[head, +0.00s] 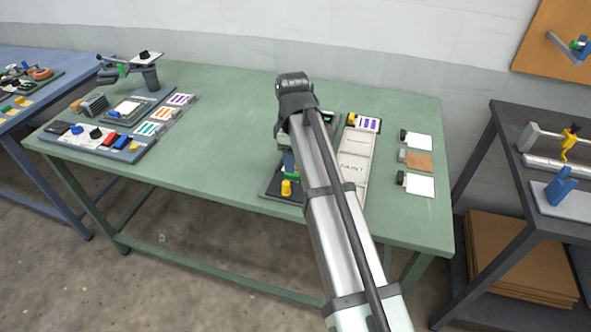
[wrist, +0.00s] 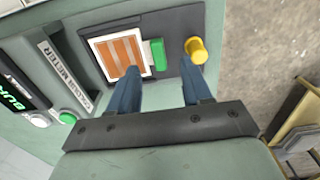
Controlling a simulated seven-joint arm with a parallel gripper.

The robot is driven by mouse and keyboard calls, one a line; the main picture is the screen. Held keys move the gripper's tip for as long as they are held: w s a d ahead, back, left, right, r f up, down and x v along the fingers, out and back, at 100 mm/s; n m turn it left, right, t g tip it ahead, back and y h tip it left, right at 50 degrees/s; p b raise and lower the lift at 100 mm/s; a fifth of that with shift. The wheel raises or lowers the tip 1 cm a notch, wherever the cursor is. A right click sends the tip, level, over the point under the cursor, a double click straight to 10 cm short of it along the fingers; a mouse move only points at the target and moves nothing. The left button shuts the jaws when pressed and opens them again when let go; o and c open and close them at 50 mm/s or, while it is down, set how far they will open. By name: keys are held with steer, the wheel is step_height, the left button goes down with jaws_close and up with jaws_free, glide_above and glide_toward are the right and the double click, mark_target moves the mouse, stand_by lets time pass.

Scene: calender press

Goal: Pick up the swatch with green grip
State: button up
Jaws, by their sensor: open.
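In the wrist view, a swatch (wrist: 120,54) with orange-brown stripes in a white frame lies on a dark plate. Its green grip (wrist: 158,55) sticks out from its right side. My gripper (wrist: 159,67) is open, with its two blue fingers pointing toward the plate. The green grip appears between the fingertips in the picture, closer to the left finger. The left finger overlaps the swatch's lower right corner in the picture; contact cannot be told. In the head view, my arm hides the swatch and most of that plate.
A yellow knob (wrist: 196,49) stands just past the right fingertip. A panel with a green display (wrist: 14,98) and a green button (wrist: 67,117) lie left. In the head view, a pale strip (head: 355,165) and several cards (head: 418,185) lie right of my arm. The green table's middle (head: 225,120) is clear.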

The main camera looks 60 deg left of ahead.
steer(key=shift+a+f, duration=0.15)
steer(key=shift+f, duration=1.15)
steer(key=shift+a+f, duration=0.1)
steer(key=shift+f, duration=1.15)
steer(key=shift+c, duration=0.3)
jaws_close()
